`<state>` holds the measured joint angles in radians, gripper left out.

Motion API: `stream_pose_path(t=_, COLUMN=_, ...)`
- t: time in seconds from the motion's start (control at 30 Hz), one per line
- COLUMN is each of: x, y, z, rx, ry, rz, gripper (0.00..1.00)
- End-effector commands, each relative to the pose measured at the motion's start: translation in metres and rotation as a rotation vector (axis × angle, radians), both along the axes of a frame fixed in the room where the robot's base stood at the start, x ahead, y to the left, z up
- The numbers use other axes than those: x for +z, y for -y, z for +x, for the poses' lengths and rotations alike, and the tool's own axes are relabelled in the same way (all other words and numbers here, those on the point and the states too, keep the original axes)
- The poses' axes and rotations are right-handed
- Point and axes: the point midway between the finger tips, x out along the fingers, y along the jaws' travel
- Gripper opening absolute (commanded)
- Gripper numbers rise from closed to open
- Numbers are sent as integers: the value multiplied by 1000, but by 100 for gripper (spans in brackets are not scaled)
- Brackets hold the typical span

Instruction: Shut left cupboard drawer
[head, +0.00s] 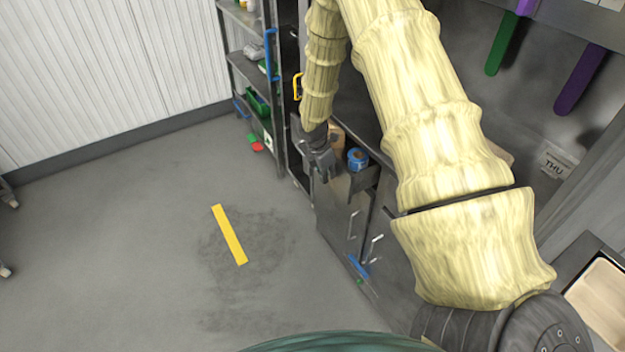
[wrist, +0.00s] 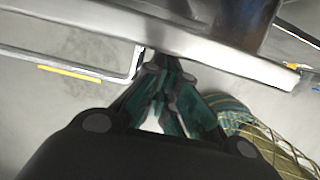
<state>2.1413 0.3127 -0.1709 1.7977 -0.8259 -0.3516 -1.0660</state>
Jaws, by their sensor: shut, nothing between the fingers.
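The left cupboard drawer (head: 362,180) is pulled out from the grey cupboard, with a blue roll-shaped item (head: 357,158) showing at it in the head view. My gripper (head: 326,172) is at the drawer's front, pointing down and partly hiding it. In the wrist view the drawer's light front edge (wrist: 225,62) crosses the upper part, with a bar handle (wrist: 70,62) to the left. My gripper (wrist: 160,68) is shut and empty, its fingertips close to the drawer front beside the handle. I cannot tell whether they touch it.
Cupboard doors with bar handles (head: 352,225) stand below the drawer. A shelf rack (head: 245,70) with bins is behind my gripper. The floor to the left is open, with a yellow strip (head: 229,235) on it. My arm hides much of the counter.

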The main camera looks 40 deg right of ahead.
Motion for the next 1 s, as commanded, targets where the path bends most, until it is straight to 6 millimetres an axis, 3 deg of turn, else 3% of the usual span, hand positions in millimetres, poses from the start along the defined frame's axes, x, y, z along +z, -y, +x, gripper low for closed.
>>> stream_pose_path(t=0.1, x=2, y=33, z=-3, rx=-5, ry=0, rz=1, gripper=0)
stream_pose_path(t=0.4, x=1, y=90, z=-8, rx=-4, ry=1, rz=1, gripper=0)
stream_pose_path(t=0.6, x=0, y=108, z=-9, rx=-2, ry=1, rz=1, gripper=0)
stream_pose_path(t=1.0, x=1, y=116, z=-10, rx=-3, ry=1, rz=-3, gripper=0)
